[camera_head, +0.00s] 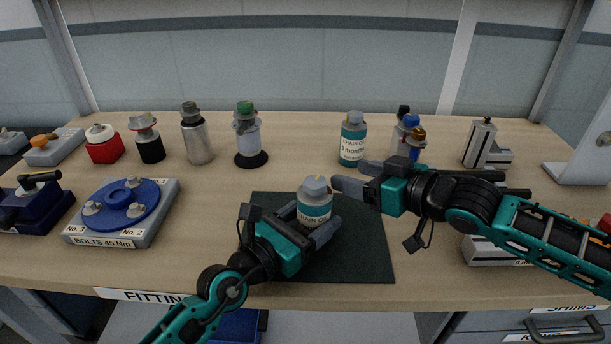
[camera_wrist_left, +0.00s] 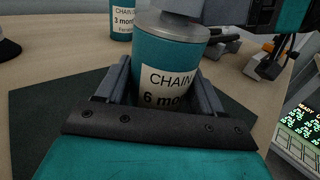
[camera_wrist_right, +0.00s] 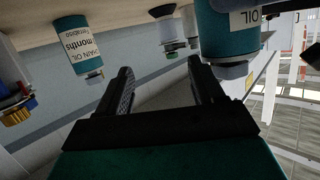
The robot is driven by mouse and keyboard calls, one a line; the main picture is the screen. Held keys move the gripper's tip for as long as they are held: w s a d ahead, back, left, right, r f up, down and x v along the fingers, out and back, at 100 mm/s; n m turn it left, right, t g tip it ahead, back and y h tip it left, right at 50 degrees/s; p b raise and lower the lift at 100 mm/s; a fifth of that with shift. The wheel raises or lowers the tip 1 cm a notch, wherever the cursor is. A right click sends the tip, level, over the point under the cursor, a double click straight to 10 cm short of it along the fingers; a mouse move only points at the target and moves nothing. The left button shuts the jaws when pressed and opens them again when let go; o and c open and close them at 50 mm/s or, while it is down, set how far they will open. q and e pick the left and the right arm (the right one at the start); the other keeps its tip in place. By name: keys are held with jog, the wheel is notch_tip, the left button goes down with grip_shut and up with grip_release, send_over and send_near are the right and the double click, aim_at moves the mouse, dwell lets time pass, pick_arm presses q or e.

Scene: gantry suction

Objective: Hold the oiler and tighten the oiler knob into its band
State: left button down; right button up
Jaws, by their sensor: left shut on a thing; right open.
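The oiler (camera_head: 314,208) is a teal can with a white chain oil label. It stands upright over the dark mat; my left gripper (camera_head: 312,228) is shut around its body, and the left wrist view shows the can (camera_wrist_left: 165,75) between the fingers. The grey faceted knob (camera_head: 316,185) sits on top of the can. My right gripper (camera_head: 351,177) is open and empty, just right of the knob. In the right wrist view the knob (camera_wrist_right: 233,71) is outside the fingers, beyond the right-hand one. How far it is threaded I cannot tell.
A second teal oil can (camera_head: 352,145) stands behind, with several small bottles (camera_head: 412,140) right of it. A blue flange on a grey bolt block (camera_head: 120,205) is at left. Several capped containers line the back. The dark mat (camera_head: 360,255) is otherwise bare.

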aim_at(305, 178)
jog(key=s+r+n+y, duration=0.2)
jog(key=s+n+y, duration=0.15)
jog(key=s, duration=0.55)
jog(key=shift+m+y, duration=0.35)
jog(key=x, duration=1.1)
jog(key=shift+w+f, duration=0.15)
jog(key=shift+f, duration=0.05)
jog(key=shift+c, duration=0.4)
jog(key=c, duration=0.9)
